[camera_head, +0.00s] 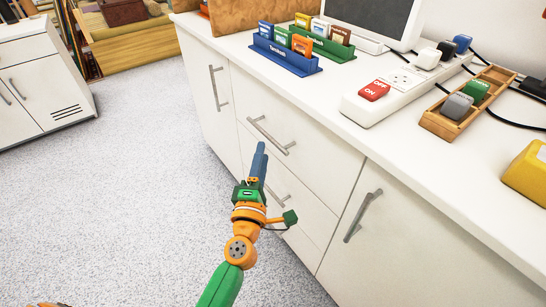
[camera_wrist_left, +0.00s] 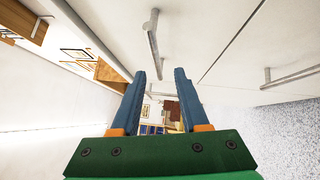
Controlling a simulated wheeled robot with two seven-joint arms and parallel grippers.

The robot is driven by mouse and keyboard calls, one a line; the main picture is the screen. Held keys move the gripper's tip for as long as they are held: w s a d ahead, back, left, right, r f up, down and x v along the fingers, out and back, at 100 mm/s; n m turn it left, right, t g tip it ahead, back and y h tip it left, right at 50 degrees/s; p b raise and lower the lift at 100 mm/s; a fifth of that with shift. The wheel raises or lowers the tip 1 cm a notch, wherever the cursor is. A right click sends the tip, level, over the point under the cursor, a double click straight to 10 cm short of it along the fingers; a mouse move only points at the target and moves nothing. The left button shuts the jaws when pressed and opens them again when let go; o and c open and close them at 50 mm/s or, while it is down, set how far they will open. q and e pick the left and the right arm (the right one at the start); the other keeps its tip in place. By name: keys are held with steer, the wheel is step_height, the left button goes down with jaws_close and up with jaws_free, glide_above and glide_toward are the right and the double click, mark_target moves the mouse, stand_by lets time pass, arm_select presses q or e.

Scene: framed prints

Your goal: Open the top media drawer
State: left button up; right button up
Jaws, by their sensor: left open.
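The top media drawer (camera_head: 310,135) is a white front under the counter, with a grey bar handle (camera_head: 271,137); it appears shut. My left gripper (camera_head: 260,150), with blue fingers, is just in front of the drawer fronts, slightly below and left of that handle in the head view. In the left wrist view the fingers (camera_wrist_left: 160,75) are spread with nothing between them. The top drawer handle (camera_wrist_left: 153,42) shows beyond the fingertips, toward the top of that view, apart from them. My right gripper is in neither view.
A lower drawer handle (camera_head: 276,197) is partly behind my arm. Cabinet doors with handles flank the drawers, left (camera_head: 218,85) and right (camera_head: 362,215). The counter holds a power strip (camera_head: 400,88), a wooden tray (camera_head: 440,124) and card racks (camera_head: 285,55). The speckled floor (camera_head: 140,190) is clear.

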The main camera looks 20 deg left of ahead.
mark_target(266, 133)
arm_select(q)
steer(key=w, duration=0.2)
steer(key=w+r, duration=0.1)
steer(key=w, duration=0.1)
steer(key=w+a, duration=0.1)
steer(key=w, duration=0.2)
steer(key=shift+r, duration=0.25)
jaws_close()
steer(key=shift+s, duration=0.1)
stand_by(0.9)
